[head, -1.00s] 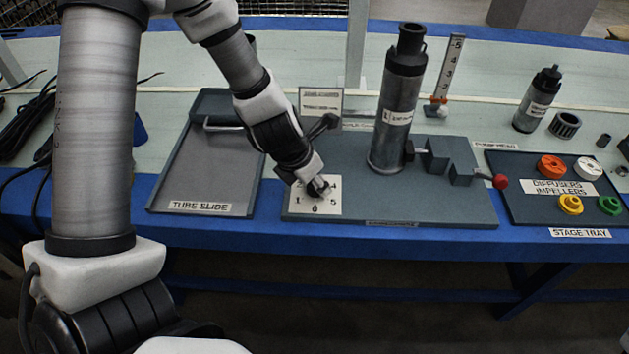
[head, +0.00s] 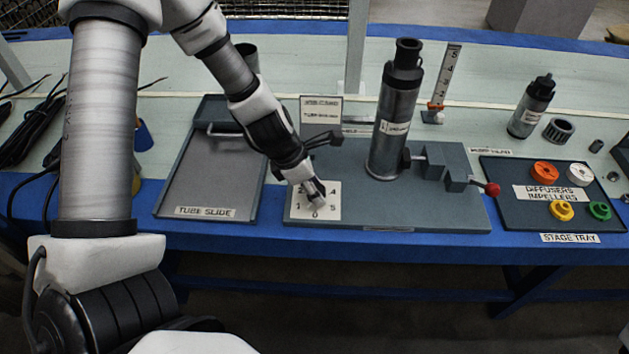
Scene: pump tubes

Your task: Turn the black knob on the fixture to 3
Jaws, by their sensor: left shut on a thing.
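The fixture (head: 430,212) is a dark grey plate on the table. A white dial plate (head: 303,213) with printed numbers lies at its front left; 1, 0, 5 and 4 can be made out. My left gripper (head: 316,198) points down over the middle of the dial plate and is shut on the black knob. The knob is hidden by the fingers, so its pointing direction cannot be told. My right gripper is not in view.
A tube slide tray (head: 190,190) lies left of the fixture. A stage tray (head: 500,212) with orange, white, yellow and green rings lies to the right. A small dark bottle (head: 530,108) and a numbered upright gauge (head: 443,85) stand behind. Black cables (head: 35,130) lie at far left.

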